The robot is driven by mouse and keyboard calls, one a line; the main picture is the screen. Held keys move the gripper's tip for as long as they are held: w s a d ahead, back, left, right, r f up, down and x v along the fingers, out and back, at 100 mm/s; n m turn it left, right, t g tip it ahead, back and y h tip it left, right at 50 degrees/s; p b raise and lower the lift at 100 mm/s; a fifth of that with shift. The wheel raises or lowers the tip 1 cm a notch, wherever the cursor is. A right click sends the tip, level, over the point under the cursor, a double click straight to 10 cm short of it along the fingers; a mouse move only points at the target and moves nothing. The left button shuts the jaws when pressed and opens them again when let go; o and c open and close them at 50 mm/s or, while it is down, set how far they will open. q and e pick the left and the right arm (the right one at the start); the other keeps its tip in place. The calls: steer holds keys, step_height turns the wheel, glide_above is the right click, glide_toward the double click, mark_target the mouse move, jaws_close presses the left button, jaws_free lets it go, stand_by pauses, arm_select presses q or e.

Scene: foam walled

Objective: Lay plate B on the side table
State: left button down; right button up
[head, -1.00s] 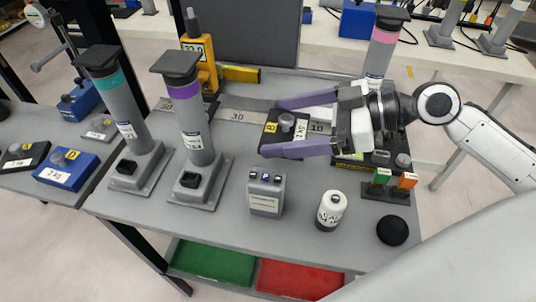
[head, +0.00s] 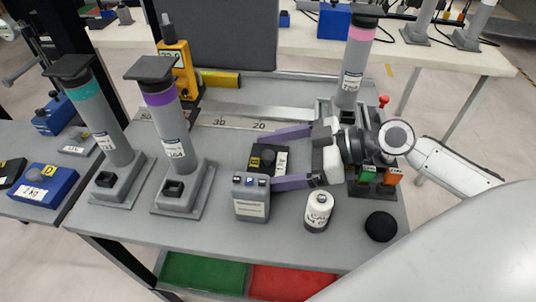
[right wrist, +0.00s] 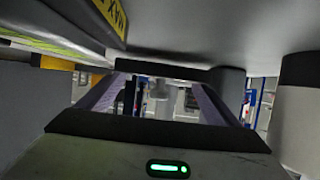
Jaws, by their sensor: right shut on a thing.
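Plate B (head: 264,163) is a dark plate with a yellow tag, a white label and a black knob. In the head view it lies between the purple fingertips of my right gripper (head: 276,159), which is shut on it. The plate is just behind the small grey meter box; I cannot tell how high it is above the bench. The purple fingers show in the right wrist view (right wrist: 157,98), where I cannot make out the plate. A grey table (head: 30,199) at the left edge appears to be the side table. My left gripper is not in view.
The meter box (head: 251,203), a white canister (head: 319,211) and a black dome (head: 381,227) stand on the bench front. Teal-banded (head: 98,112) and purple-banded (head: 170,125) columns stand towards the left. A blue block D (head: 43,187) occupies the left table.

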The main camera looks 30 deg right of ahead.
steer(key=shift+r, duration=0.1)
steer(key=shift+f+b, duration=0.35)
steer(key=shift+b, duration=0.1)
steer(key=shift+f, duration=0.2)
steer(key=o, duration=1.7)
steer(key=shift+f, duration=0.15)
steer(key=shift+c, duration=0.2)
